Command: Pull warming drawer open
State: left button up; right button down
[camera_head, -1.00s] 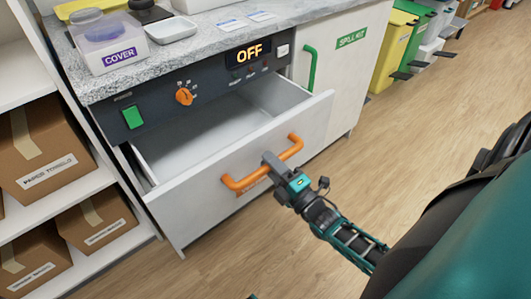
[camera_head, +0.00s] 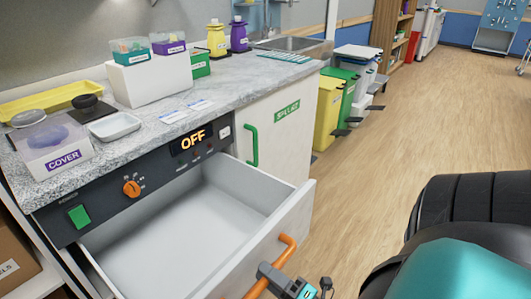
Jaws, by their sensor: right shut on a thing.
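The warming drawer (camera_head: 185,245) is pulled out from under the counter, and its white, empty inside shows. Its front panel carries an orange bar handle (camera_head: 288,246), partly cut off by the lower edge of the view. My right gripper (camera_head: 266,272) is shut on the orange handle, at the bottom of the view. The control panel (camera_head: 160,170) above the drawer has an orange knob (camera_head: 132,188), a green switch (camera_head: 78,216) and a display (camera_head: 192,140) that reads OFF. My left gripper is not in view.
The counter (camera_head: 235,95) holds a COVER box (camera_head: 58,150), a white dish (camera_head: 114,126) and several bins and bottles. A SPILL KIT cabinet (camera_head: 280,130) stands right of the drawer. Yellow (camera_head: 327,112) and green bins stand beyond it.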

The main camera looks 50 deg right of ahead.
jog(key=c, duration=1)
grip_release()
jog(key=shift+c, duration=0.2)
jog(key=a+v, duration=0.1)
jog(key=v, duration=1.1)
jog(key=shift+s+d, duration=0.45)
jog(key=shift+d, duration=0.1)
jog(key=shift+f, duration=0.15)
